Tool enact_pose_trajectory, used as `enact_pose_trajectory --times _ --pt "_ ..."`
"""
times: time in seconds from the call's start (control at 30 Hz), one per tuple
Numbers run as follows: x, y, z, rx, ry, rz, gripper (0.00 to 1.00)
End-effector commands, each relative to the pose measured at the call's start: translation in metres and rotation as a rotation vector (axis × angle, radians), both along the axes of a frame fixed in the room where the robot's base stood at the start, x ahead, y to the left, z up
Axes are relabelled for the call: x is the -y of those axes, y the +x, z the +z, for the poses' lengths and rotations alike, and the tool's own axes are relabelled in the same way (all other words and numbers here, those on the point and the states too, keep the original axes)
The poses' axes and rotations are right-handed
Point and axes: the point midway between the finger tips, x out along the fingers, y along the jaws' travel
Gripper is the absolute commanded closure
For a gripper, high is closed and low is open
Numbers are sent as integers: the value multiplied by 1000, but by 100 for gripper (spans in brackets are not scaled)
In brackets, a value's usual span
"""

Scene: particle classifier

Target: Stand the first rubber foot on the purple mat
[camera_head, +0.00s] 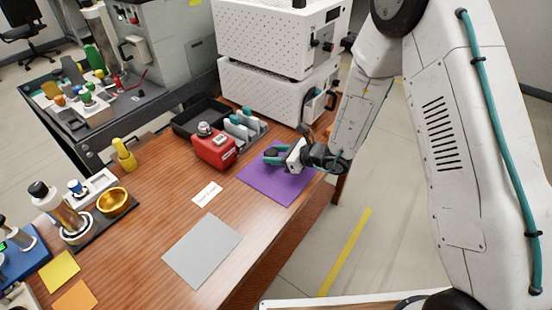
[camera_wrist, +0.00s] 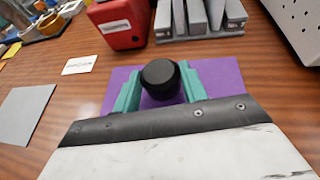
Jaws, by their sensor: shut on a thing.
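The purple mat (camera_head: 277,187) lies on the wooden table near its right edge, and it also shows in the wrist view (camera_wrist: 224,73). My gripper (camera_head: 268,155) is over the mat. In the wrist view its teal fingers (camera_wrist: 160,85) are shut on a round black rubber foot (camera_wrist: 161,77), one finger on each side. The foot's top faces the wrist camera. Its underside is hidden, so I cannot tell whether it touches the mat.
A red box (camera_head: 213,148) and a grey rack (camera_head: 244,126) with teal-topped items stand just behind the mat. White perforated housings (camera_head: 277,92) rise further back. A grey mat (camera_head: 203,250) and a white label card (camera_head: 207,194) lie to the left, with bare wood between.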

Motion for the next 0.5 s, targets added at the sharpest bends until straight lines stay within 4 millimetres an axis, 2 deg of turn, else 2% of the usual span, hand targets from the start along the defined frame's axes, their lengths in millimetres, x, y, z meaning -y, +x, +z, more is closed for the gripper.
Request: enact_pose_trajectory --times 0.03,0.1,0.47,0.5 --pt "0 0 -10 -2 0 0 81" --pt "0 0 -17 -1 0 0 81" --pt "1 0 -21 0 0 0 81" --pt "1 0 -21 1 0 0 49"
